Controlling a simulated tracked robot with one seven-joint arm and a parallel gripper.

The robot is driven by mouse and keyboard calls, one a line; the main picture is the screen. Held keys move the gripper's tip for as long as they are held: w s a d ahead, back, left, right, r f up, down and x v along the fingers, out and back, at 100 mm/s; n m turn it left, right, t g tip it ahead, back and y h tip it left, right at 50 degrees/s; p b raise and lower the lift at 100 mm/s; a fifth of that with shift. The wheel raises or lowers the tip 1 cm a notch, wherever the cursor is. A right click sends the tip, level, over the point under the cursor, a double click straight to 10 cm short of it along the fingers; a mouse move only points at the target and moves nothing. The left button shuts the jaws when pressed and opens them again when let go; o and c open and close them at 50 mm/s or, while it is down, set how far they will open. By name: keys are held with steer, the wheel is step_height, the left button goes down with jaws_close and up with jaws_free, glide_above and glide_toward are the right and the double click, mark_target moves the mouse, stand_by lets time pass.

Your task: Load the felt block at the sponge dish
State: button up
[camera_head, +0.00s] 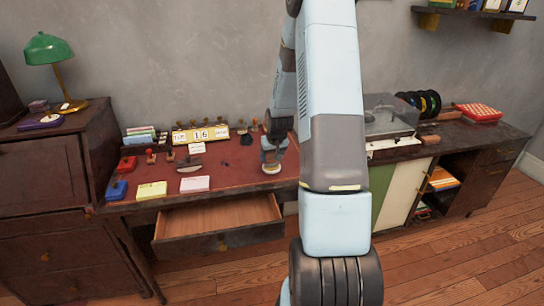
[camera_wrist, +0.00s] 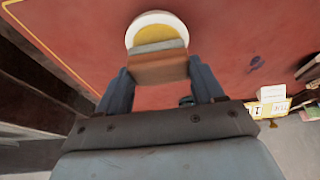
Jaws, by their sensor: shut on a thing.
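My gripper (camera_wrist: 158,75) is shut on the felt block (camera_wrist: 158,70), which has a brown wooden back and a grey felt face. The sponge dish (camera_wrist: 132,28) is a round white dish with a yellow sponge (camera_wrist: 158,33) inside. In the wrist view the felt face overlaps the near part of the sponge. I cannot tell whether it touches the sponge or hovers just above. In the head view my gripper (camera_head: 270,154) points down over the dish (camera_head: 271,169) on the red desk top. The block is hard to make out there.
The red desk top (camera_head: 235,180) has free room left of the dish. Blue (camera_head: 117,190) and red (camera_head: 127,164) pads, paper stacks (camera_head: 152,190), a rocker-shaped tool (camera_head: 190,165) and a calendar (camera_head: 200,134) stand further left and behind. An open drawer (camera_head: 218,222) juts out in front.

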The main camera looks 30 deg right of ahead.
mark_target(272, 158)
steer(key=shift+f, duration=0.5)
stand_by(1.4)
steer(key=shift+r, duration=3.5)
